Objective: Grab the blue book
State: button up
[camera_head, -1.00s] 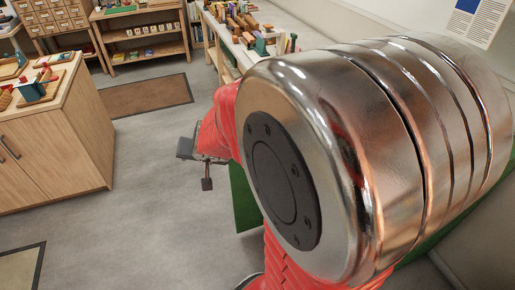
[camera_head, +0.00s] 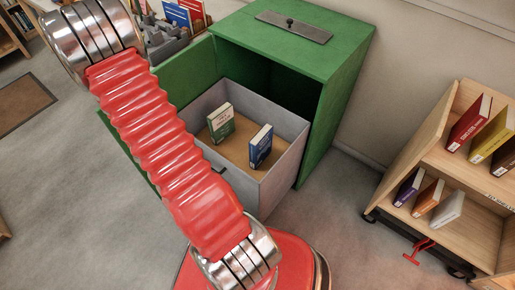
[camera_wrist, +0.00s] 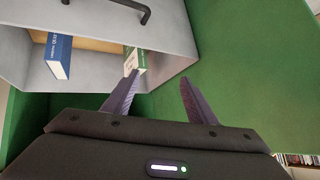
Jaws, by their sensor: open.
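The blue book (camera_head: 260,147) stands in the open grey drawer (camera_head: 291,150) of the green cabinet (camera_head: 342,62), to the right of a green book (camera_head: 221,123). In the wrist view the blue book (camera_wrist: 59,55) is at upper left, clear of my fingers, with its white lettering in view. My gripper (camera_wrist: 160,80) is open, its two dark fingers apart with nothing between them. The tip of its left finger overlaps the green book (camera_wrist: 134,60) in the picture; I cannot tell if they touch. In the head view my gripper is hidden behind my red arm.
A green door (camera_head: 186,84) stands open on the cabinet's left. A grey rack (camera_head: 163,40) with blue and red books is behind it. A wooden shelf cart (camera_head: 430,160) with several books stands at right. A dark handle (camera_wrist: 131,10) shows on the drawer's front.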

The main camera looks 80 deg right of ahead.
jog(key=s+d+f+m+g+h, duration=0.1)
jog(key=s+d+f+m+g, duration=0.25)
jog(key=s, duration=0.55)
jog(key=g+h, duration=0.1)
jog(key=g, duration=0.3)
send_near(254, 141)
jog(key=a, duration=0.1)
jog(key=shift+w, duration=0.1)
jog(key=shift+x, duration=4.2)
jog(key=shift+w+d+r, duration=0.1)
jog(key=shift+d, duration=0.05)
jog(key=shift+x, duration=2.55)
jog(key=shift+r, duration=0.1)
jog(key=shift+c, duration=0.2)
